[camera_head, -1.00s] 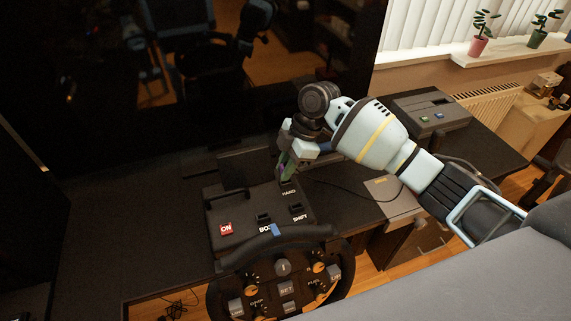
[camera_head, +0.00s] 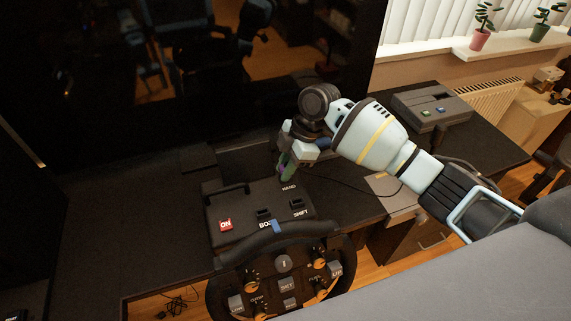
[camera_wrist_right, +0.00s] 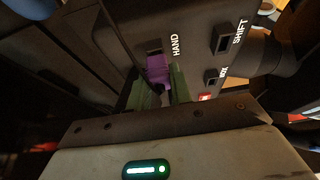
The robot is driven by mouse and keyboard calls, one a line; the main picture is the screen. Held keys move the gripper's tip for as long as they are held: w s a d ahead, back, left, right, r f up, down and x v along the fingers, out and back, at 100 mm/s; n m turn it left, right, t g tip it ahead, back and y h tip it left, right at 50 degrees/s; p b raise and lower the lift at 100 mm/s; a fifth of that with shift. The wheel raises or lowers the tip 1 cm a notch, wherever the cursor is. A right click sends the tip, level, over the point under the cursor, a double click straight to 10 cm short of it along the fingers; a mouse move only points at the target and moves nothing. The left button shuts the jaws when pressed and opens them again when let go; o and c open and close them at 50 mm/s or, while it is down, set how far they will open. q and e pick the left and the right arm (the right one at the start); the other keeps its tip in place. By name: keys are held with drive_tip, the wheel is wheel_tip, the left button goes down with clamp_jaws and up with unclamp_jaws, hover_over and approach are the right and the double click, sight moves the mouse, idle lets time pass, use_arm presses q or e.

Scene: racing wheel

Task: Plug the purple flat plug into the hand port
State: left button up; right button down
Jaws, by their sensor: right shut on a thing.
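The purple flat plug (camera_wrist_right: 158,72) is between the green fingers of my right gripper (camera_wrist_right: 155,95), which is shut on it. In the wrist view the plug's front end is at the edge of the hand port (camera_wrist_right: 154,45), beside the HAND label. I cannot tell whether it is touching or partly inside. In the head view my right gripper (camera_head: 286,172) points down over the back right corner of the black control box (camera_head: 240,205) and covers the hand port; only its label shows. My left gripper is not in view.
The SHIFT port (camera_head: 296,204) and BOX port (camera_head: 263,215) look empty; a red ON switch (camera_head: 226,224) is at left. The racing wheel (camera_head: 283,265) stands in front. A thin dark cable (camera_head: 350,187) runs right across the desk. A large dark screen (camera_head: 150,90) stands behind.

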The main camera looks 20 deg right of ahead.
drive_tip(key=c, duration=1.2)
unclamp_jaws()
drive_tip(key=shift+o, duration=0.2)
drive_tip(key=shift+r, duration=0.1)
drive_tip(key=v, duration=0.7)
drive_tip(key=shift+d+r, duration=0.2)
drive_tip(key=shift+r, duration=0.1)
drive_tip(key=shift+s+f, duration=0.1)
